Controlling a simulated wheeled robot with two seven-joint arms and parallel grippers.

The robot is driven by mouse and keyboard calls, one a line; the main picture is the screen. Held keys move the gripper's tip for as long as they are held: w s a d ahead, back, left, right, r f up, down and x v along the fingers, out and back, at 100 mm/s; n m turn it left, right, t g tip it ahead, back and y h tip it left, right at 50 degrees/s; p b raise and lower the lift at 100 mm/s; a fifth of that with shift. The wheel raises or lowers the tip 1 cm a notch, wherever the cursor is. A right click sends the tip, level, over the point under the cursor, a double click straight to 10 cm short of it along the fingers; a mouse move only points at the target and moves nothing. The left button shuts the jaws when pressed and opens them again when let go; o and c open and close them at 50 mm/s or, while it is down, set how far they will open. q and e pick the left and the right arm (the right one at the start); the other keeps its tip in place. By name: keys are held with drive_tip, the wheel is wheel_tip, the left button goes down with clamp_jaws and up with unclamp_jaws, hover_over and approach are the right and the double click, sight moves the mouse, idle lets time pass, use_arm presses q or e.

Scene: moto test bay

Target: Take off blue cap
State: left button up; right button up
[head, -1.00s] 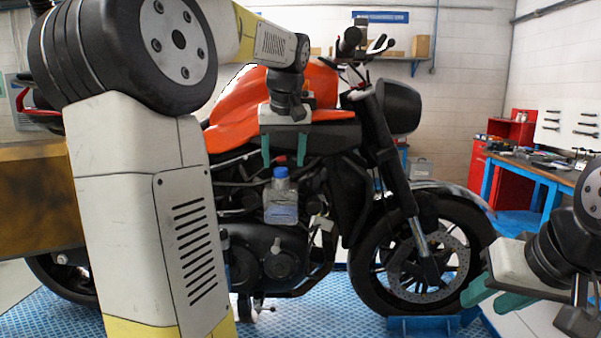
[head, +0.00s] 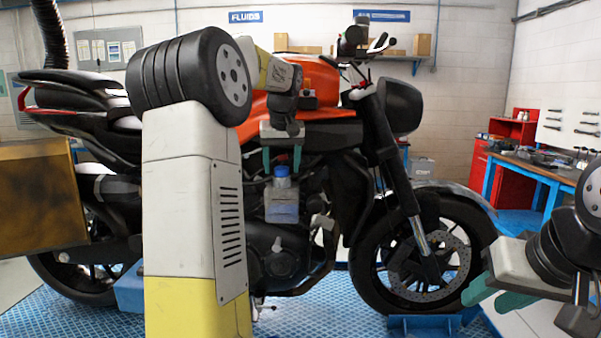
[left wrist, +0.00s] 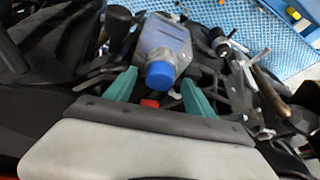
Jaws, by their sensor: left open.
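The blue cap (head: 281,171) sits on top of a clear bottle with bluish liquid (head: 282,205) at the motorcycle's side. My left gripper (head: 282,163) points down over the cap, open, with its teal fingertips at either side of it. In the left wrist view the cap (left wrist: 160,75) lies between the tips of my left gripper (left wrist: 158,79), with gaps to both fingers. The bottle (left wrist: 165,43) is beyond it. My right gripper (head: 486,304) is at the lower right of the head view, far from the bottle, its teal fingers apart and empty.
The motorcycle (head: 302,74) surrounds the bottle, with its tank above and engine below. A workbench with tools (head: 535,166) and a red cabinet (head: 508,180) stand at the right. A brown box-like surface (head: 45,203) is at the left.

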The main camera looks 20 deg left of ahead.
use_arm(q)
clamp_jaws()
drive_tip(key=shift+r, duration=0.15)
idle(0.4)
